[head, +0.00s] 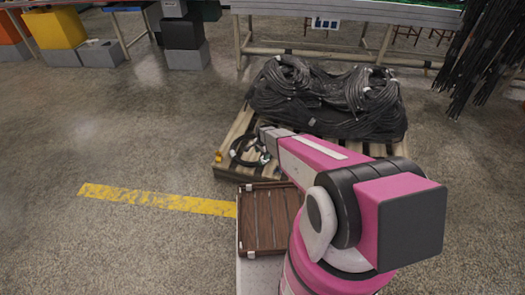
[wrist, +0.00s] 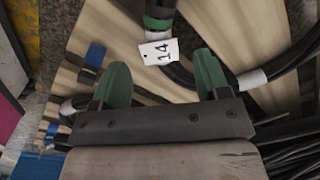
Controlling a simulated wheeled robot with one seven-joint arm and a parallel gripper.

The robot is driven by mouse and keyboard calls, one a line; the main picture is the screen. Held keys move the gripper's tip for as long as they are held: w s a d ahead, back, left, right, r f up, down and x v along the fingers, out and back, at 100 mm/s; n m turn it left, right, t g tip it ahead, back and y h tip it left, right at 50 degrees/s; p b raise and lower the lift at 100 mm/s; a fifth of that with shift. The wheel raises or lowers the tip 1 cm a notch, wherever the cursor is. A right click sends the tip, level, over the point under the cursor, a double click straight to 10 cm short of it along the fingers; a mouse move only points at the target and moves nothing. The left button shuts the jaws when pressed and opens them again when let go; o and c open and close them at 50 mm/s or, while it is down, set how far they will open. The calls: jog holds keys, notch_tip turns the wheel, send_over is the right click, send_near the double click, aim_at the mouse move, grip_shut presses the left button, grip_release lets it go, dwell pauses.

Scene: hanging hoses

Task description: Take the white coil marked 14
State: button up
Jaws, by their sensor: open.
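In the wrist view a white tag reading 14 (wrist: 159,51) hangs from a black hose (wrist: 172,68) with a green band near the top edge and a white band at right. In the head view a small black coil (head: 237,153) lies on the left end of the pallet, beside my gripper (head: 267,157). My gripper (wrist: 163,76) is open with green fingers spread, and the tagged hose shows beyond the gap between them. I cannot tell how far below the fingertips it lies.
The wooden pallet (head: 232,139) carries a large heap of black hoses (head: 325,95). A brown slatted crate (head: 268,218) stands in front. Dark hoses hang at upper right (head: 490,50). Open floor with a yellow line (head: 157,200) lies left.

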aim_at(262, 161)
notch_tip(262, 161, down, 8)
jog(key=shift+w+a+r, duration=0.1)
jog(key=shift+a+r, duration=0.05)
jog(key=shift+r, duration=0.1)
grip_shut()
dwell(0.3)
jog(key=shift+r, duration=0.1)
